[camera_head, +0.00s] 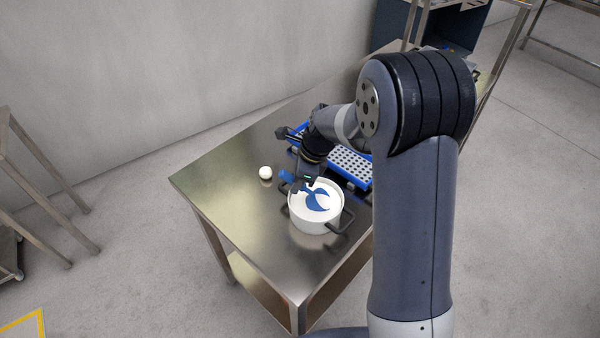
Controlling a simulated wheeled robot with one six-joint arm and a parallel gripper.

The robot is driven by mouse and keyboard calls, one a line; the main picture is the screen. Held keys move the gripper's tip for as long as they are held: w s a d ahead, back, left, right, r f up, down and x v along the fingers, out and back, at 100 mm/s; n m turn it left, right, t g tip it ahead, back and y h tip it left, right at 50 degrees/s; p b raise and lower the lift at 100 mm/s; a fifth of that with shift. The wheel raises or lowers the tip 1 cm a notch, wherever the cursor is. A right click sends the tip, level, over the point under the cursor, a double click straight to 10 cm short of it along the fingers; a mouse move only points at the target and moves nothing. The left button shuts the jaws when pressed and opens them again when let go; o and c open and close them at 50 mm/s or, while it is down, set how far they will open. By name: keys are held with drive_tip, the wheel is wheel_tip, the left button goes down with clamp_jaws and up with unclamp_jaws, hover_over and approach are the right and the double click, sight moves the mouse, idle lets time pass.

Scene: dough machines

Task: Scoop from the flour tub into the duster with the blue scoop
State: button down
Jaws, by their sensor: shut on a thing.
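The white round tub (311,225) with dark side handles stands on the metal table, with white flour inside. The blue scoop (318,202) is at the flour surface within the tub's rim; how deep it sits I cannot tell. My gripper (300,184) is at the tub's far left rim, shut on the blue scoop, whose handle is mostly hidden by the fingers. A bit of blue (286,176) shows just left of the gripper. A small white round object (265,172) lies left of the tub; I cannot tell whether it is the duster.
A blue perforated crate (351,167) lies behind the tub, partly hidden by my arm. The steel table (225,175) is clear at the left and in front. A metal rack (508,45) and a dark blue cabinet (462,28) stand at the back right.

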sight(281, 172)
drive_tip(key=shift+a+f+h+p, duration=0.1)
drive_tip(key=shift+a+h+p, duration=0.6)
drive_tip(key=shift+p, duration=0.8)
drive_tip(key=shift+w+a+f+h+p, duration=0.1)
drive_tip(key=shift+a+f+h+p, duration=0.3)
drive_tip(key=shift+h+p, duration=0.35)
drive_tip(key=h, duration=0.2)
drive_tip(key=a+r+h+b, duration=0.1)
drive_tip(key=shift+a+r+g+h, duration=0.15)
drive_tip(key=shift+a+g+h, duration=0.05)
drive_tip(key=shift+g+h, duration=0.15)
drive_tip(key=shift+w+a+r+h, duration=0.15)
drive_tip(key=shift+a+r+h, duration=0.1)
drive_tip(key=shift+r+h, duration=0.75)
drive_tip(key=shift+r, duration=0.3)
drive_tip(key=shift+d+f, duration=0.1)
